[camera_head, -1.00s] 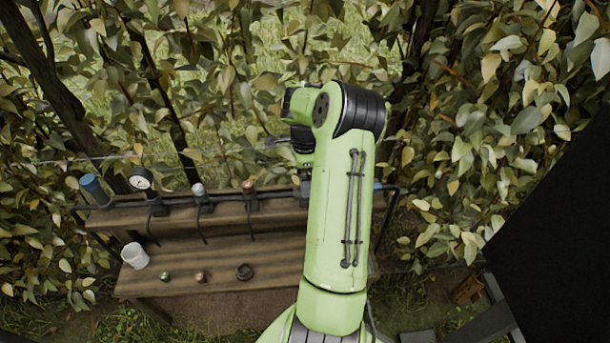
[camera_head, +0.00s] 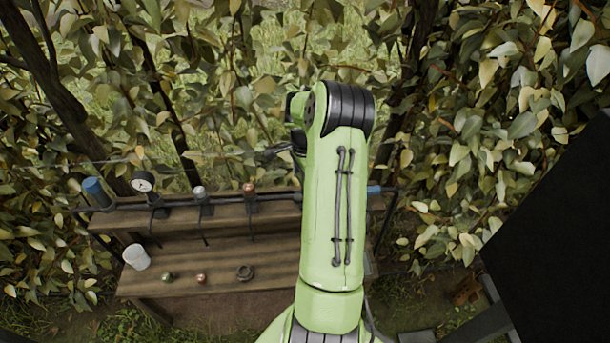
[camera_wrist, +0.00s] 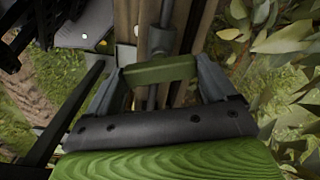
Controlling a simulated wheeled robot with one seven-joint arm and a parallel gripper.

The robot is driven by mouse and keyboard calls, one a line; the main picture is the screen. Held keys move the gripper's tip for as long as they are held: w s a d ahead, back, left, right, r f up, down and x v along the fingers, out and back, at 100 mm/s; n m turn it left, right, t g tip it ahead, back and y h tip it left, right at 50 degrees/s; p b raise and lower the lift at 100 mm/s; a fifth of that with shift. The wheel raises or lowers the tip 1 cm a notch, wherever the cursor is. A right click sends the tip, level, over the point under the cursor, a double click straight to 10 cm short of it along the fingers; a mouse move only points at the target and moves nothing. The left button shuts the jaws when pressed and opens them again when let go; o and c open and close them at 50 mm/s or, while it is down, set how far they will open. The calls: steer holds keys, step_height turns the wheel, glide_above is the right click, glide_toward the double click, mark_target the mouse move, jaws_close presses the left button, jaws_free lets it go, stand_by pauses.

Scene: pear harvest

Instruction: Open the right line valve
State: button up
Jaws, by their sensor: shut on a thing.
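A dark pipe (camera_head: 225,200) runs along the back of a wooden bench, and my arm hides part of its right side. In the wrist view a flat green handle (camera_wrist: 162,72) lies crosswise over the pipework. My gripper (camera_wrist: 158,80) has one finger at each end of this handle and is shut on it. The handle looks like a valve lever; what it is fixed to is partly hidden. In the head view my arm covers the gripper and the handle. A blue piece (camera_head: 375,190) shows on the pipe just right of my arm.
On the bench (camera_head: 215,284) are a white cup (camera_head: 136,257), two small round fittings and a dark ring (camera_head: 245,273). A gauge (camera_head: 143,181), a blue cylinder (camera_head: 96,191) and two more fittings stand along the pipe. Leafy branches crowd close behind and to the right.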

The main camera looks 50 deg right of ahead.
steer(key=n+p, duration=0.1)
steer(key=n, duration=0.2)
steer(key=shift+r+n, duration=0.1)
steer(key=shift+n, duration=0.3)
steer(key=n, duration=0.3)
steer(key=shift+n+p, duration=0.3)
steer(key=shift+p, duration=0.1)
steer(key=n, duration=0.6)
steer(key=shift+n+p, duration=0.3)
steer(key=shift+p, duration=0.1)
steer(key=o, duration=0.8)
steer(key=shift+o, duration=0.2)
step_height(320, 180, up, 16)
steer(key=p, duration=0.3)
steer(key=shift+f+p, duration=0.2)
steer(key=shift+p, duration=0.15)
